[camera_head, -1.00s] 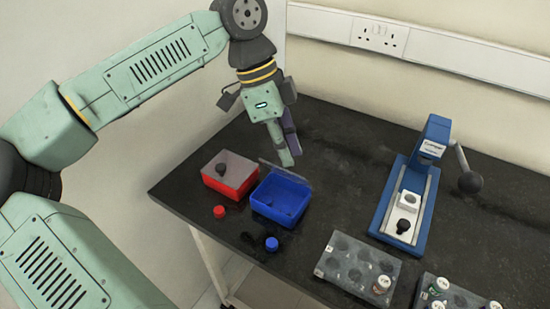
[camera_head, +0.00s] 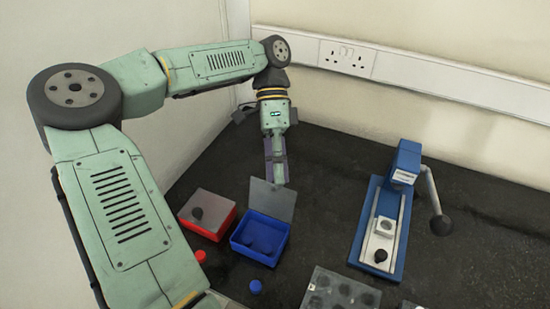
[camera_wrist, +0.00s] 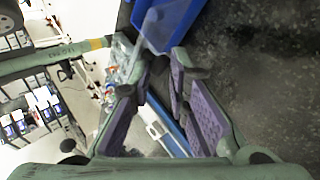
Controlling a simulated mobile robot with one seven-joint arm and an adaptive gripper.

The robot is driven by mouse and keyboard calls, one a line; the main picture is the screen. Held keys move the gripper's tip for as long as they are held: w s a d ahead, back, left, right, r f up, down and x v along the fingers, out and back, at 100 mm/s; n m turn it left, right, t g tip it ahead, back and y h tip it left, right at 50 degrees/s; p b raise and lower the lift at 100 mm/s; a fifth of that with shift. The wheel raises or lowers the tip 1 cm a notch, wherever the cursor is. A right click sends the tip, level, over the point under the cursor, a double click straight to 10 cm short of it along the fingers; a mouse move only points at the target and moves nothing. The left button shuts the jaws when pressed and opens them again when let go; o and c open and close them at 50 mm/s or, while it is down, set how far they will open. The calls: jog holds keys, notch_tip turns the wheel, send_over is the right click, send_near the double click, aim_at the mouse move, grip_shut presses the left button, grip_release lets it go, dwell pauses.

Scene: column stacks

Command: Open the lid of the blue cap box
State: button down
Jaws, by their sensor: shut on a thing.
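The blue cap box (camera_head: 242,244) stands open on the dark bench. It also shows at the top of the wrist view (camera_wrist: 178,14). A dark knob-like shape lies inside it. Its translucent grey lid (camera_head: 268,202) stands up steeply at the box's back edge. My gripper (camera_head: 278,180) is behind and above the lid, with its fingers pointing down and shut at the lid's upper edge. In the wrist view the fingertips (camera_wrist: 168,66) are close to the lid; the exact contact is hard to see.
A red box (camera_head: 226,228) with a closed grey lid and dark knob stands left of the blue box. A red cap (camera_head: 200,257) and a blue cap (camera_head: 255,287) lie in front. A blue press (camera_head: 385,225) and a grey rack (camera_head: 335,292) stand at right.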

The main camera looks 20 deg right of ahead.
jog(key=shift+s+f+g+y+p, duration=0.15)
jog(key=shift+f+g+y+p, duration=0.25)
jog(key=shift+f, duration=0.95)
jog(key=c, duration=1.8)
grip_release()
jog(key=shift+f, duration=0.1)
jog(key=o, duration=0.3)
jog(key=shift+d, duration=0.15)
jog(key=shift+o, duration=0.2)
jog(key=v, duration=0.8)
